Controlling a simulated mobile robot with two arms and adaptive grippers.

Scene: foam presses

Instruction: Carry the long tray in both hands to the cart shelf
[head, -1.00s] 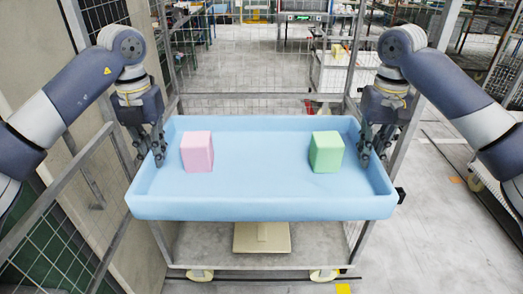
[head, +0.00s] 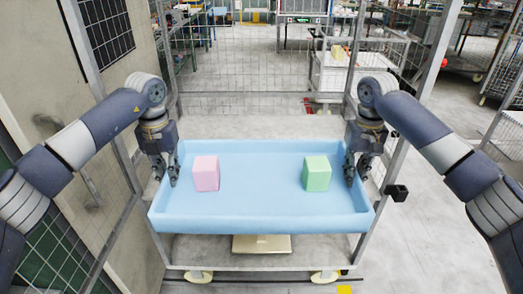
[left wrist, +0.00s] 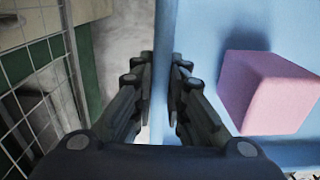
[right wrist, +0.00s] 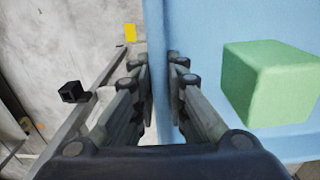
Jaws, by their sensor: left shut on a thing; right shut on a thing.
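The long light-blue tray (head: 258,224) is in the middle of the head view and looks about level. A pink block (head: 206,174) sits in its left part and a green block (head: 316,174) in its right part. My left gripper (head: 166,180) is shut on the tray's left wall, which passes between its fingers in the left wrist view (left wrist: 162,95). My right gripper (head: 357,176) is shut on the right wall, as the right wrist view (right wrist: 160,95) also shows. The cart shelf (head: 258,125) shows behind the tray; whether the tray touches the cart is hidden.
The cart has wire mesh sides, a mesh back and metal posts (head: 413,100). A black clamp (head: 396,192) sticks out at its right. A wall with a door stands close at the left (head: 45,122). Open floor (head: 430,240) lies to the right.

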